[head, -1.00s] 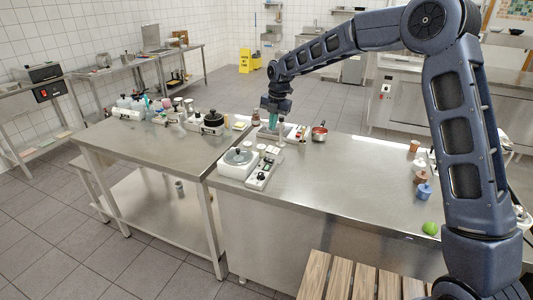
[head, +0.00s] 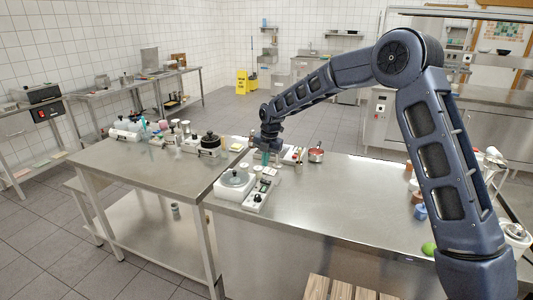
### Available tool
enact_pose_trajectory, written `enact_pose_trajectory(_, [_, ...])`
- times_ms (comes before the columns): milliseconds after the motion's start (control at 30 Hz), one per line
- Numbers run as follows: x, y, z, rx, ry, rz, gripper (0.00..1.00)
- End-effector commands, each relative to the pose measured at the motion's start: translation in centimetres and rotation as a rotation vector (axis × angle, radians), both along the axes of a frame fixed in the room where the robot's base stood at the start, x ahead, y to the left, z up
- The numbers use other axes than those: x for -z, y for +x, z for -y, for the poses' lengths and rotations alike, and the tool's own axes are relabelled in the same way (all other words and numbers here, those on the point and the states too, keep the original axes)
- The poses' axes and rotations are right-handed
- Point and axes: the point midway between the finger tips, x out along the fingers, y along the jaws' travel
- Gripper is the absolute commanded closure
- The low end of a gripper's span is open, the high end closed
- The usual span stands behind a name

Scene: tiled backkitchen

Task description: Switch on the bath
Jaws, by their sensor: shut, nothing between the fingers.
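A white boxy unit with a round grey lid and knob, which looks like the bath (head: 236,181), stands on the steel counter at its left end. A pale control strip (head: 257,194) with small dark and light parts lies along its right side. I cannot make out which part is the switch or how it is set. My gripper (head: 265,159) points down just behind and to the right of the bath, close to the back end of the strip. It is shut and empty. I cannot tell whether its tips touch anything.
A red pan (head: 316,154) stands right of my gripper. A black-lidded pot (head: 210,144) and bottles stand on the left table (head: 135,173). Small jars and a green ball (head: 429,248) are at the counter's right. The middle of the counter (head: 335,195) is clear.

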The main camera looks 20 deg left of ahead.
Motion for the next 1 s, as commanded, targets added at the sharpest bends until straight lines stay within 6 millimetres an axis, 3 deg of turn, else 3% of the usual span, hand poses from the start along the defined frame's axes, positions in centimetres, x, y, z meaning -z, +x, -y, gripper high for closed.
enact_pose_trajectory(200, [3.8, -0.1, -0.5, -0.001, -0.002, -0.002, 1.0])
enact_pose_trajectory(400, [6.1, -0.1, -0.9, 0.0, -0.001, -0.001, 1.0])
enact_pose_trajectory(1000, [7.2, 0.0, -1.1, 0.0, -0.011, -0.001, 1.0])
